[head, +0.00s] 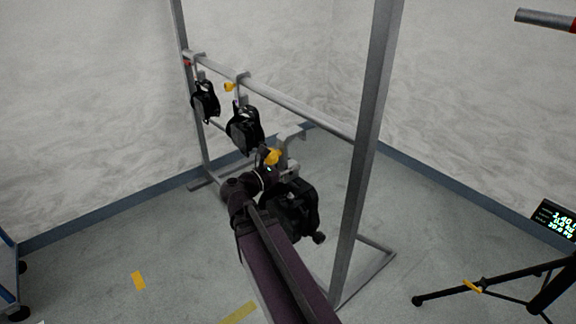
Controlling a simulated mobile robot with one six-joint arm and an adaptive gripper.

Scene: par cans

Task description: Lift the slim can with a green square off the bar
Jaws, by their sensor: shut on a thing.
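My gripper (266,177) is at the end of my dark purple arm, below the right part of the bar (310,114). It is shut on a black can (298,207) with a grey hook (291,136) and a yellow knob (272,156). The hook shows below the bar, with a gap between them in this view. My arm covers part of the can and the fingertips. A tiny green spot shows by my gripper; I cannot tell whether it is the can's green square.
Two other black cans hang from the bar, one at far left (205,102) and one nearer the middle (244,130). The frame's right upright (367,150) stands close to the held can. A black tripod (500,286) is at lower right. Open floor lies at left.

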